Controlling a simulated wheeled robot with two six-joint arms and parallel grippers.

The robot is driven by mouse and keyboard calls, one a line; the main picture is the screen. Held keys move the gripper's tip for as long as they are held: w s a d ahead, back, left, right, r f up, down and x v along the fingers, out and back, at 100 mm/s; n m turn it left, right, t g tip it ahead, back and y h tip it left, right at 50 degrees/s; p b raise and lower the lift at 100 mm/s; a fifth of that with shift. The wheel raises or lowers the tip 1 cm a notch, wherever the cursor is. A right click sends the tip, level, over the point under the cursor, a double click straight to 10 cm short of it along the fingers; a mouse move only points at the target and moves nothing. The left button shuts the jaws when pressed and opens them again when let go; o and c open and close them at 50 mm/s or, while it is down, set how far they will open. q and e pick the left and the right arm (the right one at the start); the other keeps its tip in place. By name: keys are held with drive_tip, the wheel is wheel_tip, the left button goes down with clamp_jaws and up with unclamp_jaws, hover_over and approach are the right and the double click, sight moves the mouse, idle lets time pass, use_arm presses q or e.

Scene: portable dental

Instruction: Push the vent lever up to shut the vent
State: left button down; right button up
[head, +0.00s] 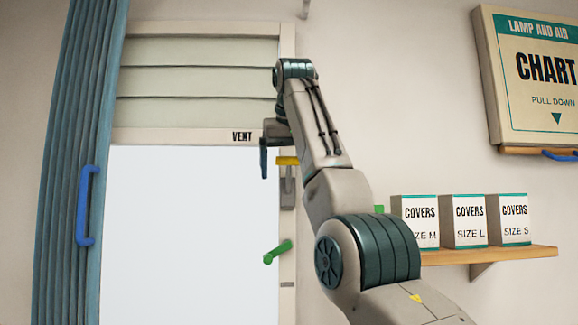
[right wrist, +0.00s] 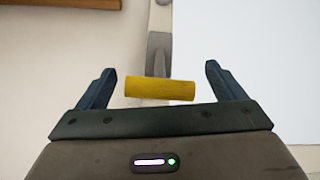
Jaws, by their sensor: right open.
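The vent (head: 195,82) is a panel of pale slats with dark lines between them, above the window and over the label "VENT". The vent lever is a grey arm with a yellow grip (head: 288,160) on the frame right of the window. My right gripper (head: 264,158) is beside the yellow grip in the head view. In the right wrist view my right gripper (right wrist: 160,70) is open, with the yellow grip (right wrist: 160,88) lying crosswise between its two fingers, a gap on each side. My left gripper is not in view.
A green handle (head: 278,252) sits lower on the window frame. A blue curtain (head: 75,130) with a blue handle (head: 86,205) hangs at left. A shelf (head: 505,254) with boxes of covers and a chart (head: 535,75) are at right.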

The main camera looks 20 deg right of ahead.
drive_tip(key=p+v, duration=0.2)
drive_tip(key=v, duration=0.8)
drive_tip(key=shift+s+r, duration=0.2)
drive_tip(key=shift+r, duration=0.05)
drive_tip(key=shift+w, duration=0.1)
